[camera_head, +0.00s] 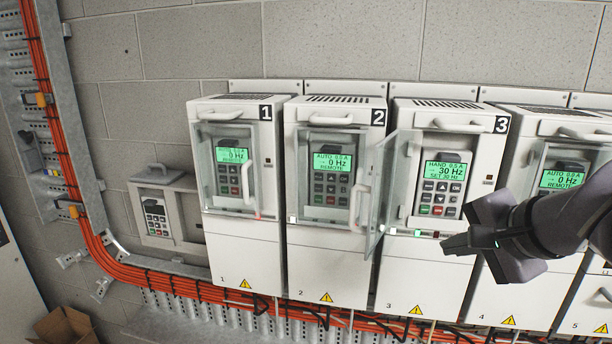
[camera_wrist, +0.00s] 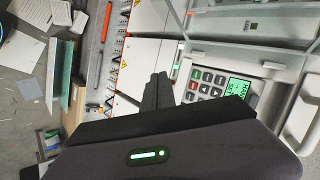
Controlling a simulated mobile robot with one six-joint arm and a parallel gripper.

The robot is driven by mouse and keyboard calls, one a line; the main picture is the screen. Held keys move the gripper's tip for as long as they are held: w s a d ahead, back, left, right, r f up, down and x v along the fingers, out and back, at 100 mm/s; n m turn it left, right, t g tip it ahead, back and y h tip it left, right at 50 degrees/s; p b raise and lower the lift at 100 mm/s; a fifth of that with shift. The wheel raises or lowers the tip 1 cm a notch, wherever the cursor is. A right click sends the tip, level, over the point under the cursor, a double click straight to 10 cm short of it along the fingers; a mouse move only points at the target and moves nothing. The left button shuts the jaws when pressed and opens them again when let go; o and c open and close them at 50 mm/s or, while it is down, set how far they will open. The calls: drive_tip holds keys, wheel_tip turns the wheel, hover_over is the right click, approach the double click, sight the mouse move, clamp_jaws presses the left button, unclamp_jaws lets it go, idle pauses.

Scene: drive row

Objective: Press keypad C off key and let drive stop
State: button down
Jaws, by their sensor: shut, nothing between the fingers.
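Drive 3 (camera_head: 433,262) has its clear door (camera_head: 378,195) swung open to the left, baring its keypad (camera_head: 440,190). Its green display (camera_head: 445,170) reads HAND, 30 Hz, SET 30 Hz. The keypad also shows in the wrist view (camera_wrist: 208,82), with a red key (camera_wrist: 194,86) and a green key. I cannot make out a letter C on any keypad. My gripper (camera_head: 447,245) is shut and empty, just below the keypad and in front of drive 3's lower front. In the wrist view the fingertips (camera_wrist: 160,78) are beside the keypad, apparently apart from it.
Drives 1 (camera_head: 238,254) and 2 (camera_head: 328,256) stand left with doors closed, displays at 0 Hz. Drive 4 (camera_head: 520,285) is partly behind my arm, also at 0 Hz. A separate keypad box (camera_head: 180,195) hangs far left. Orange cables (camera_head: 130,268) run below. The open door edges the space left of the keypad.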

drive_tip(key=shift+s+d+r, duration=0.1)
drive_tip(key=shift+s+d, duration=0.05)
drive_tip(key=p, duration=0.2)
approach(434, 219)
drive_tip(key=shift+s+a+f+x, duration=0.15)
drive_tip(key=shift+x, duration=1.15)
drive_tip(key=shift+s+a+f+x, duration=0.1)
drive_tip(key=shift+f+x, duration=0.05)
drive_tip(key=shift+x, duration=1.15)
drive_tip(key=shift+w+d, duration=0.15)
drive_tip(key=shift+w, duration=0.25)
drive_tip(key=shift+w+r, duration=0.1)
drive_tip(key=shift+w, duration=0.25)
idle(0.5)
drive_tip(key=shift+s, duration=0.1)
drive_tip(key=shift+s+a+b, duration=0.2)
drive_tip(key=shift+s+b, duration=0.1)
drive_tip(key=shift+s, duration=0.45)
